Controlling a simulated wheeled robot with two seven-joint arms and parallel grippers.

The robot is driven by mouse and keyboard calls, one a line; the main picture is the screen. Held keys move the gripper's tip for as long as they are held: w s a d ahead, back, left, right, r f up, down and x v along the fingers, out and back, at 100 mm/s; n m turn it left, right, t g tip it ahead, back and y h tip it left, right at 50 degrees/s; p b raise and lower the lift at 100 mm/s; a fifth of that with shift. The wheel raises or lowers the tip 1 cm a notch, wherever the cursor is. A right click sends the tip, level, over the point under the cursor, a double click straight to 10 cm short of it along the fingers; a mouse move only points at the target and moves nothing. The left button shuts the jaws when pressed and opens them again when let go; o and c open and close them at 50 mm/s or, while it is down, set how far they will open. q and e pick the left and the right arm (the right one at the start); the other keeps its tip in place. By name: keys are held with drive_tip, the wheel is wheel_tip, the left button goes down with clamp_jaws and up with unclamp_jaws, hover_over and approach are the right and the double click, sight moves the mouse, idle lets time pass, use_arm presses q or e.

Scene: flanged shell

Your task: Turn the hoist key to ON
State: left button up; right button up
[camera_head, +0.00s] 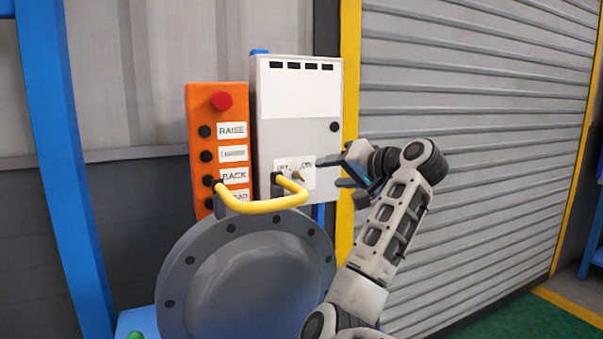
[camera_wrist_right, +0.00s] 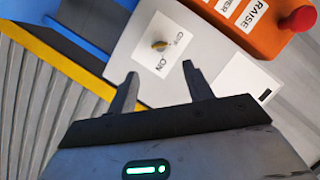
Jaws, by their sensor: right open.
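The hoist key is a small brass key on a white label plate on the front of a light grey control box (camera_head: 300,120). In the right wrist view the key (camera_wrist_right: 160,45) sits between the printed words OFF and ON, just beyond my fingertips. My right gripper (camera_head: 328,172) reaches in from the right, beside the label plate (camera_head: 294,180). In the right wrist view this gripper (camera_wrist_right: 160,72) is open and empty, its two fingers apart on either side of the line to the key, not touching it. My left gripper is not in view.
An orange pendant (camera_head: 219,145) with a red button and labelled black buttons hangs left of the box. A grey flanged shell (camera_head: 245,275) with a yellow handle (camera_head: 262,206) stands in front, below the box. A yellow post (camera_head: 348,70) and roller shutter (camera_head: 470,130) are at the right.

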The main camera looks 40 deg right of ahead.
sight(303, 176)
drive_tip(key=p+x, duration=0.1)
drive_tip(key=x, duration=0.9)
drive_tip(key=shift+w+p, duration=0.4)
drive_tip(key=c, duration=1)
